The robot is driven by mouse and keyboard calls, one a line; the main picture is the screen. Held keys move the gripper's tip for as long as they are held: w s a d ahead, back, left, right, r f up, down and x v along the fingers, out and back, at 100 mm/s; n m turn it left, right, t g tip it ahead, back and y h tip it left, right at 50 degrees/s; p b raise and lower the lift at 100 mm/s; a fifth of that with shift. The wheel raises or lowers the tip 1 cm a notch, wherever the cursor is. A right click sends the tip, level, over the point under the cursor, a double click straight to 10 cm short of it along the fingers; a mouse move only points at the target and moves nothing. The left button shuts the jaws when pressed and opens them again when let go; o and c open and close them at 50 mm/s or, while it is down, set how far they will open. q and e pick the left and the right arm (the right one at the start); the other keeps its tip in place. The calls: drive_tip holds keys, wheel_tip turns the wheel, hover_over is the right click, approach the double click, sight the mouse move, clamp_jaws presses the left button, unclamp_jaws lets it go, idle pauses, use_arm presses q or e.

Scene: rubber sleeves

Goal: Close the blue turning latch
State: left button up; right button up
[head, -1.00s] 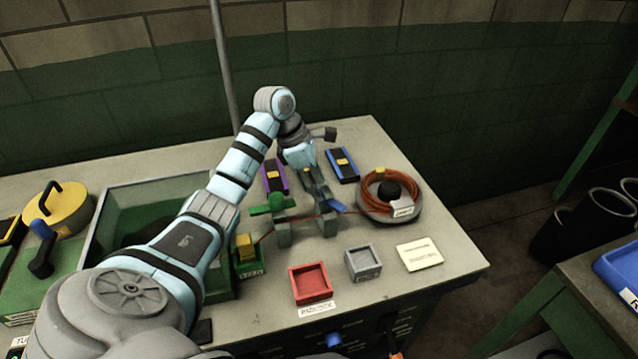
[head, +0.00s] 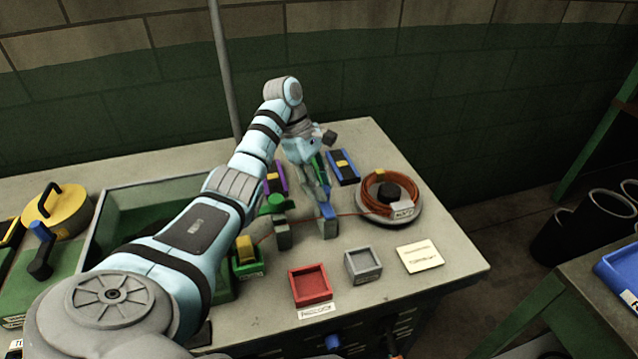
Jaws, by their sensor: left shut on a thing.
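The blue turning latch (head: 329,211) sits on the right one of two small grey posts near the middle of the table. My left gripper (head: 323,188) reaches down from behind and is shut on the blue latch; its fingers hide part of it. The latch looks lined up with its post, with its long side running down the picture. A thin orange cable crosses between the posts. My right gripper does not show.
An orange cable coil (head: 380,205) on a grey disc stands to the right. A blue-edged block (head: 343,168) lies behind. A red tray (head: 311,284), a grey tray (head: 363,265) and a cream card (head: 419,257) lie in front. A green bin (head: 120,205) stands left.

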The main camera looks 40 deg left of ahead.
use_arm(q)
drive_tip(key=o, duration=1.1)
drive_tip(key=shift+d, duration=0.1)
